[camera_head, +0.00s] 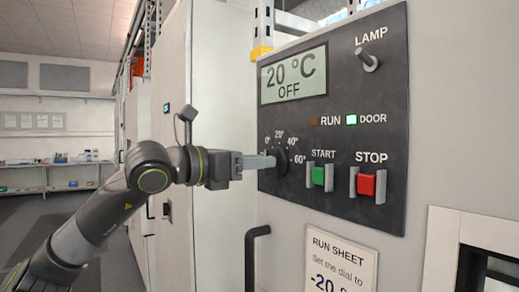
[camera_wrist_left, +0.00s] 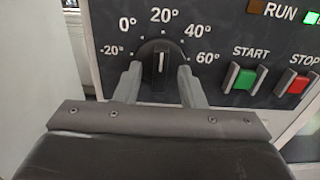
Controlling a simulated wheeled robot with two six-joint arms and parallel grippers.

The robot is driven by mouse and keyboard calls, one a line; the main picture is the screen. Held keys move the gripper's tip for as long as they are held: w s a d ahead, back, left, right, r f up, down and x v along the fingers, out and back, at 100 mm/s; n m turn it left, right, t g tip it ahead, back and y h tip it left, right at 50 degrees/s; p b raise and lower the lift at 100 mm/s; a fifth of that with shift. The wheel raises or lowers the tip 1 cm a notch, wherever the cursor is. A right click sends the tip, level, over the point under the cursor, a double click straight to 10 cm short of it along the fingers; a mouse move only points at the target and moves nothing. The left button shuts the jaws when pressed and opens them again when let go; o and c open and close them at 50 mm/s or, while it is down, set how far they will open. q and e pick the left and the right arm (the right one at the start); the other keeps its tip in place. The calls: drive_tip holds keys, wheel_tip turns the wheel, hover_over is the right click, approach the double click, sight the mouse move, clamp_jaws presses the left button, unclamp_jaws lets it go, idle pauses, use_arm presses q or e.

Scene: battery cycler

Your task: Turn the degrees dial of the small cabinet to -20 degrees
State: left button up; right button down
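The black degrees dial (camera_head: 279,160) is on the dark control panel (camera_head: 330,105) of the cabinet. In the left wrist view the dial (camera_wrist_left: 161,62) has its white pointer up, at about the 20° mark. The display (camera_head: 293,76) reads 20 °C OFF. My left gripper (camera_head: 268,161) is at the dial. In the left wrist view its two fingers (camera_wrist_left: 160,82) are spread, one on each side of the dial's lower part. I cannot tell whether they touch it. My right gripper is not in view.
To the right of the dial are the green START button (camera_head: 319,176) and red STOP button (camera_head: 367,185), between guards. The LAMP switch (camera_head: 367,60) is above. A door handle (camera_head: 254,258) and a run sheet (camera_head: 341,262) are below the panel. The DOOR light (camera_head: 351,120) is green.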

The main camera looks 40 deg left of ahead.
use_arm(q)
drive_tip(key=shift+w+d+p, duration=0.25)
drive_tip(key=shift+w+p, duration=0.1)
drive_tip(key=shift+w, duration=0.25)
drive_tip(key=shift+c, duration=0.2)
clamp_jaws()
